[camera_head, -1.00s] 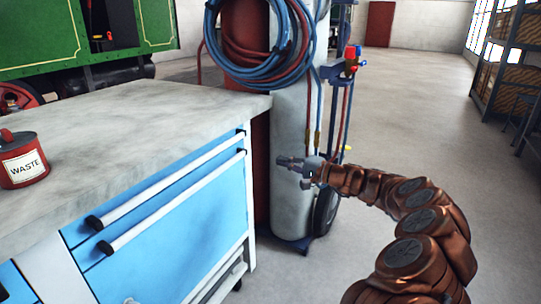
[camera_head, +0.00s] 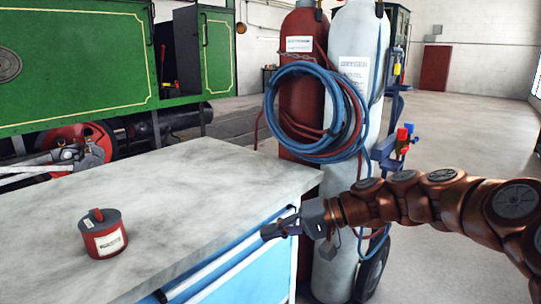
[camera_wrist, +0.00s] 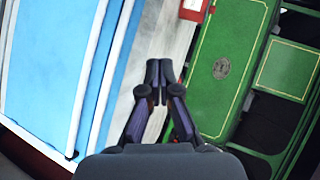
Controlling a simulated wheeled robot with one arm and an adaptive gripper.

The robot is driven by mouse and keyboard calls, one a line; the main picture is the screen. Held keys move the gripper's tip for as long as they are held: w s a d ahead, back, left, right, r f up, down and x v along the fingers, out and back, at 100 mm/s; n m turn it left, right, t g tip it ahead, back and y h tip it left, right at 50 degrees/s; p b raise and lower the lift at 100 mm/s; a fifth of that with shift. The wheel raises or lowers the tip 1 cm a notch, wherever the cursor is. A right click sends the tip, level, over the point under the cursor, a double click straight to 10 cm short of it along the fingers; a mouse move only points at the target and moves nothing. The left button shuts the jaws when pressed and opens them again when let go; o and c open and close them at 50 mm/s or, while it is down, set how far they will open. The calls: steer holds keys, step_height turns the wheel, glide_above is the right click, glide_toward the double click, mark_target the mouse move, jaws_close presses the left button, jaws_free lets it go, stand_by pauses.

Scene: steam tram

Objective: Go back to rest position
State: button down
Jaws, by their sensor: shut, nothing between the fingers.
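My gripper (camera_head: 280,230) is at the end of my copper-coloured arm, in front of the workbench's right end and the gas cylinders in the head view. Its fingers are together and empty; in the wrist view the closed fingertips (camera_wrist: 153,70) show in the middle. The workbench (camera_head: 190,180) has a pale grey top and blue drawers with white handles. No object is held.
Red and white gas cylinders (camera_head: 352,85) with coiled blue and red hoses (camera_head: 285,130) stand on a trolley close behind my gripper. A green steam tram (camera_head: 75,60) is behind the bench. The floor at the right (camera_head: 470,135) is open.

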steer(key=s+d+r+n+g+h+p, duration=0.1)
steer(key=s+r+h+p, duration=0.15)
steer(key=s+p, duration=0.4)
steer(key=s+d+r+n+g+h+p, duration=0.1)
steer(key=s+r+h+p, duration=0.2)
steer(key=s, duration=0.7)
steer(key=s+d+r+m+g+h+p, duration=0.1)
steer(key=s+d+r+m+h+p, duration=0.1)
steer(key=s+d+h+p, duration=0.6)
steer(key=s+d+p, duration=0.3)
steer(key=s+d, duration=0.4)
steer(key=shift+s+d+m, duration=0.15)
steer(key=shift+d+m, duration=0.15)
